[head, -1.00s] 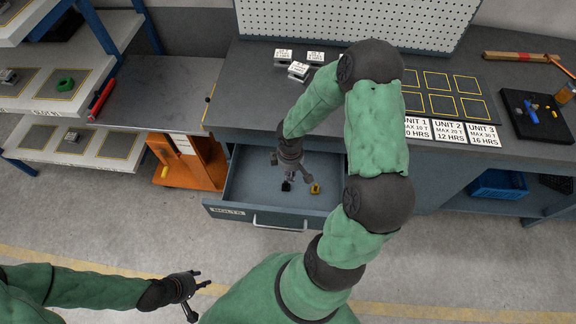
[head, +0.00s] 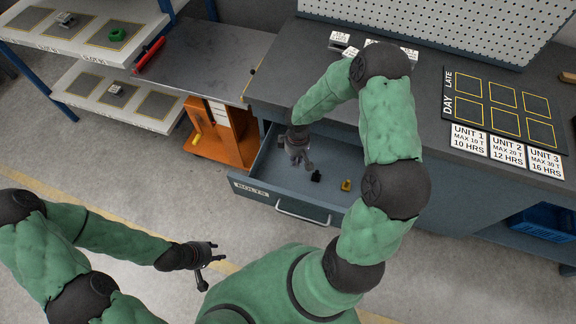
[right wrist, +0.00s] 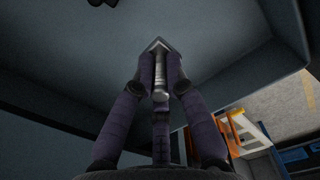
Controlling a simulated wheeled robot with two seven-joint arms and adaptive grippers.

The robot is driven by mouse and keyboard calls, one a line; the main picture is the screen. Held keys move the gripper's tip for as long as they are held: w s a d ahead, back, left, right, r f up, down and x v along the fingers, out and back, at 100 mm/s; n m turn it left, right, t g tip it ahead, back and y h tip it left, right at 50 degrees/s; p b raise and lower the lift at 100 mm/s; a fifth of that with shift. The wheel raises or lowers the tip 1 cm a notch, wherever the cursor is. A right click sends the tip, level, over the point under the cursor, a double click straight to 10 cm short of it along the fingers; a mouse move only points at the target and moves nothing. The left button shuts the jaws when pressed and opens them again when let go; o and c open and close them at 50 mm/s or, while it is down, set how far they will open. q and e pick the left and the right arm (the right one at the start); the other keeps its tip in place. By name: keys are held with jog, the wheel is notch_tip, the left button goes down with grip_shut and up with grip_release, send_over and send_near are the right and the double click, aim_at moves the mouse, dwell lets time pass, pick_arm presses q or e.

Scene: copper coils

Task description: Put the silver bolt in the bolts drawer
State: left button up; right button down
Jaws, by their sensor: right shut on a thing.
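The bolts drawer (head: 283,200) is pulled open under the workbench, with a label on its front that seems to read BOLTS. My right gripper (head: 300,160) points down over the left part of the drawer. In the right wrist view its fingers (right wrist: 160,75) are shut on the silver bolt (right wrist: 159,65), with the drawer floor behind it. In the head view the bolt is too small to make out clearly. My left gripper (head: 210,265) is empty, with fingers apart, over the floor left of the drawer.
An orange cart (head: 225,135) stands left of the drawer. The bench top holds a dark schedule board (head: 500,105) and white unit cards (head: 505,150).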

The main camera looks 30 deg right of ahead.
jog(key=w+f, duration=0.1)
jog(key=w+a+f+b, duration=0.1)
jog(key=f, duration=0.2)
jog(key=shift+w+a, duration=0.3)
jog(key=shift+w, duration=0.1)
jog(key=f+b, duration=0.2)
jog(key=f, duration=0.2)
jog(key=shift+w+a+b, duration=0.2)
jog(key=shift+w+b, duration=0.05)
jog(key=shift+b, duration=0.15)
jog(key=shift+r, duration=0.1)
jog(key=c, duration=1.7)
grip_release()
jog(key=shift+f, duration=0.2)
jog(key=o, duration=0.4)
jog(key=shift+o, duration=0.2)
jog(key=shift+r, duration=0.1)
